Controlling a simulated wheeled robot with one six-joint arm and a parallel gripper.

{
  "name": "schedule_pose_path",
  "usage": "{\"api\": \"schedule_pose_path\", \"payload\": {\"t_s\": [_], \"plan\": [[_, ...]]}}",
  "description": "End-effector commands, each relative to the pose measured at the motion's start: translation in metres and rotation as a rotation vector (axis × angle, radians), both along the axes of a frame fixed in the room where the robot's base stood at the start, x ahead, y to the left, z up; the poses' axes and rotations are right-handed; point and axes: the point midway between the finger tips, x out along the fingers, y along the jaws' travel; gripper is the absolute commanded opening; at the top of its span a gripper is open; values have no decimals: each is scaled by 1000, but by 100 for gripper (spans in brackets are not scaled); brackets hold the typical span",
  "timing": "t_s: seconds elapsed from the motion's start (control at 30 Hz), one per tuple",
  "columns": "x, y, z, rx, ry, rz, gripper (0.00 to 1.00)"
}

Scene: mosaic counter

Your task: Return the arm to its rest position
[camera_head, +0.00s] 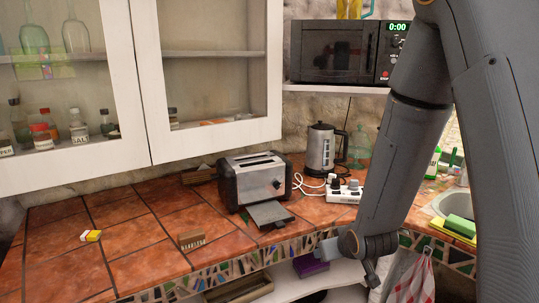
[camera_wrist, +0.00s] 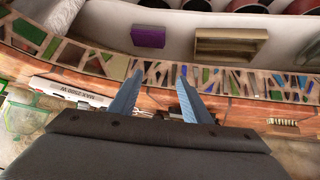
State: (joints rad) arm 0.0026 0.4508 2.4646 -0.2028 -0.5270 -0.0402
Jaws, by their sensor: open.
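My arm, dark grey, comes down the right side of the head view. Its gripper (camera_head: 326,248) is in front of the mosaic counter edge, below the toaster's front. In the wrist view my gripper (camera_wrist: 156,88) shows two blue fingers spread apart with nothing between them. The tiled counter (camera_head: 135,238) lies beyond it. The fingers overlap the mosaic edge (camera_wrist: 225,80) in the wrist view; whether they touch it cannot be told.
A toaster (camera_head: 256,181), kettle (camera_head: 320,150) and power strip (camera_head: 344,192) stand on the counter. The strip (camera_wrist: 70,92) also shows in the wrist view. A purple box (camera_head: 310,266) and wooden tray (camera_head: 238,290) are underneath. A towel (camera_head: 410,278) hangs at right.

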Motion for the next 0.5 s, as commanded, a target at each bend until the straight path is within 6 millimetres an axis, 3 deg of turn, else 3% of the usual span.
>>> {"api": "schedule_pose_path", "payload": {"t_s": [0.2, 0.4, 0.5], "plan": [[-70, -22, 24, -25, 271, -121, 44], [-141, -26, 45, -14, 497, -203, 44], [-165, -25, 53, -4, 572, -226, 44]]}}
